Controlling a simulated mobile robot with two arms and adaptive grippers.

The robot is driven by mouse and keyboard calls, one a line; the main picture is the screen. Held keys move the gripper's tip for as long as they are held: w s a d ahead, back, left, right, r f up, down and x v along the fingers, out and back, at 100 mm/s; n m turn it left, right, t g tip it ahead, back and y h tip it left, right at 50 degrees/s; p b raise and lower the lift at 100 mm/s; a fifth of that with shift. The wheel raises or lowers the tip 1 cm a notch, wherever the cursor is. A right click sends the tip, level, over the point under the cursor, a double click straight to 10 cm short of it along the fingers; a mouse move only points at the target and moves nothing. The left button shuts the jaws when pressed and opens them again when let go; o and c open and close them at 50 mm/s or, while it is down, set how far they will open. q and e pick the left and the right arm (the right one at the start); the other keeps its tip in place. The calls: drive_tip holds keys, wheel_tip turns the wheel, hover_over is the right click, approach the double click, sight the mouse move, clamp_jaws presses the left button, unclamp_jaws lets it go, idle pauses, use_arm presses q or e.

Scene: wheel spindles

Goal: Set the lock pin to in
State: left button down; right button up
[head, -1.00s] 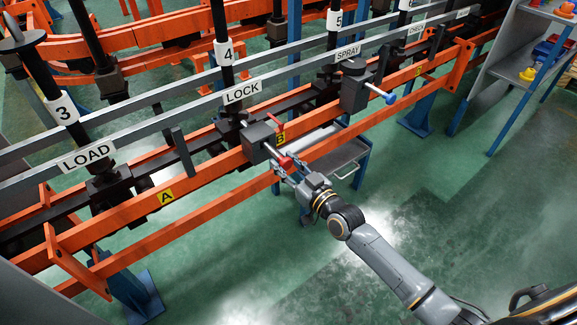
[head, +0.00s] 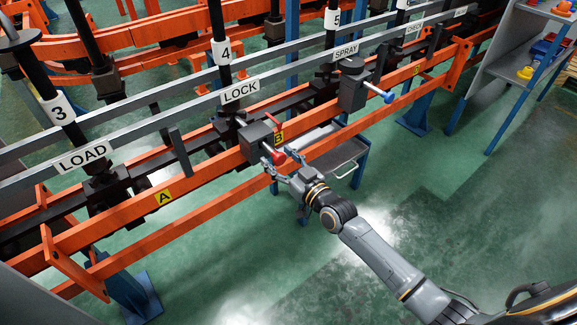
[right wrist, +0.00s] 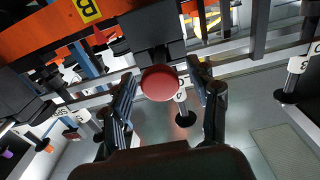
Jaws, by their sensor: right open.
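The lock pin's red knob (head: 279,158) is at the front of a dark housing (head: 256,141) below the LOCK sign (head: 240,92). My right gripper (head: 282,159) is open at the knob. In the wrist view its two fingers (right wrist: 163,90) stand on either side of the knob, with gaps visible. My left gripper is not in view.
Orange rails (head: 215,161) run beside the housing. A similar housing with a blue-tipped handle (head: 388,97) is under the SPRAY sign. A grey tray cart (head: 345,155) stands behind the lower rail. The green floor (head: 240,260) in front is open.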

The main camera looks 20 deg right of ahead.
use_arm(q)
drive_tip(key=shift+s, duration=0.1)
use_arm(e)
drive_tip(key=v, duration=1.1)
drive_tip(key=shift+s, duration=0.3)
drive_tip(key=shift+d, duration=0.1)
